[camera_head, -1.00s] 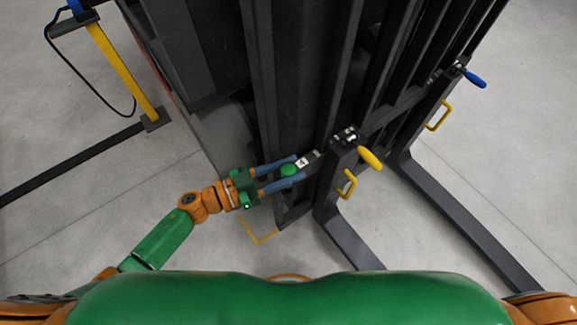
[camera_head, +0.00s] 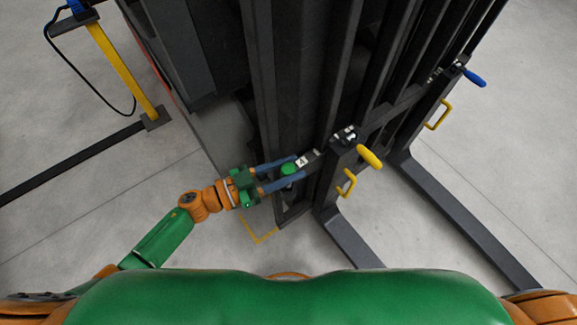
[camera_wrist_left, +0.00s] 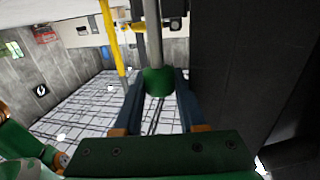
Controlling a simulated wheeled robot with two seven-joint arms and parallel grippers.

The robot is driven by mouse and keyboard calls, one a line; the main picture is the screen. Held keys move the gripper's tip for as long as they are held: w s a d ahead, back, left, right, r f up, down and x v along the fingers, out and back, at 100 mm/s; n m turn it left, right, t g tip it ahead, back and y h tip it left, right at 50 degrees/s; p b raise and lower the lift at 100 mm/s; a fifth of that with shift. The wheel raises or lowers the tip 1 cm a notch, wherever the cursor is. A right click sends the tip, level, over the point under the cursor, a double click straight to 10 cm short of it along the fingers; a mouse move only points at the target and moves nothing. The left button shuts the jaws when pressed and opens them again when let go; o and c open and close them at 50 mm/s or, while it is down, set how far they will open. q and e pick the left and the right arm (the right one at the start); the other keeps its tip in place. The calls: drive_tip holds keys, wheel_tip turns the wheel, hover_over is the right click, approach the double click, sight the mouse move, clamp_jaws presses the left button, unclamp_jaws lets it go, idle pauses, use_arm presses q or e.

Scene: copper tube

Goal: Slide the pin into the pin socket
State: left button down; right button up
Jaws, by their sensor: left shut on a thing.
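The pin has a round green knob (camera_head: 289,169) and a grey metal shaft. My left gripper (camera_head: 300,167) has its two blue fingers on either side of the knob, beside the dark mast. In the left wrist view the knob (camera_wrist_left: 159,81) sits between the fingers, and the grey shaft (camera_wrist_left: 153,30) runs away from it. A small labelled bracket (camera_head: 305,160) is just beyond the fingertips. I cannot make out the socket opening, or whether the shaft is in it. My right gripper is out of view.
The dark mast (camera_head: 290,90) rises close beside my left gripper. A yellow lever (camera_head: 369,156) and a yellow handle (camera_head: 346,183) are to the right. A blue lever (camera_head: 474,77) is farther right. Two dark fork legs (camera_head: 470,215) lie along the open grey floor.

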sight(289, 187)
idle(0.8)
use_arm(q)
drive_tip(key=shift+f+b, duration=1.8)
drive_tip(key=shift+f, duration=0.6)
drive_tip(key=shift+c, duration=2)
unclamp_jaws()
drive_tip(key=shift+r, duration=0.15)
drive_tip(key=v, duration=0.7)
drive_tip(key=shift+s, duration=0.1)
